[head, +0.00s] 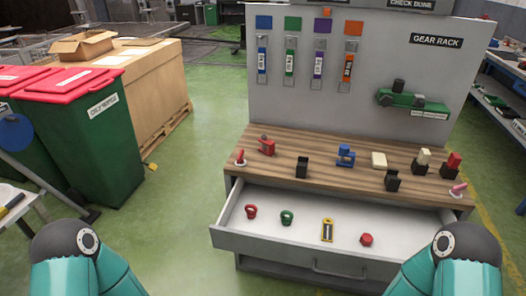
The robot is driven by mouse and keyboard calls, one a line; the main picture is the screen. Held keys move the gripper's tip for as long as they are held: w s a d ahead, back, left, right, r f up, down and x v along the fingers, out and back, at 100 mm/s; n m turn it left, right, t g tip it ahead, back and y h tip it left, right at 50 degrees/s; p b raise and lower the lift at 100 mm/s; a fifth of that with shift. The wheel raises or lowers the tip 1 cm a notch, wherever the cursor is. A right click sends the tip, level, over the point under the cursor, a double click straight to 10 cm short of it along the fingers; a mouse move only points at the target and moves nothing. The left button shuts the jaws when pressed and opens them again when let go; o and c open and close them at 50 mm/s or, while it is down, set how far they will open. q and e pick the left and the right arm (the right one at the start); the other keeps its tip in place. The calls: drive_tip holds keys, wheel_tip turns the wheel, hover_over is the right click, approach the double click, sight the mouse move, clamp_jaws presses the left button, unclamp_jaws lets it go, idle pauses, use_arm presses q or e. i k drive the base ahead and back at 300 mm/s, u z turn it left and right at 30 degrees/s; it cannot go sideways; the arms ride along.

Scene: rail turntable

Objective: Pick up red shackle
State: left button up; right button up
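A red shackle (251,211) lies at the left end of the open drawer (305,205). A green shackle (287,217) lies just to its right, apart from it. Nothing covers the red shackle. Only the teal links of my two arms show, at the bottom left and bottom right corners. Neither gripper is in view.
The drawer also holds a yellow-framed item (327,230) and a red nut-like piece (366,239). Above it, the wooden worktop (330,168) carries a blue tool (345,155), black blocks and small red items.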

sight(270, 151)
drive_tip(key=u, duration=0.7)
drive_tip(key=i, duration=0.6)
drive_tip(key=z, duration=0.25)
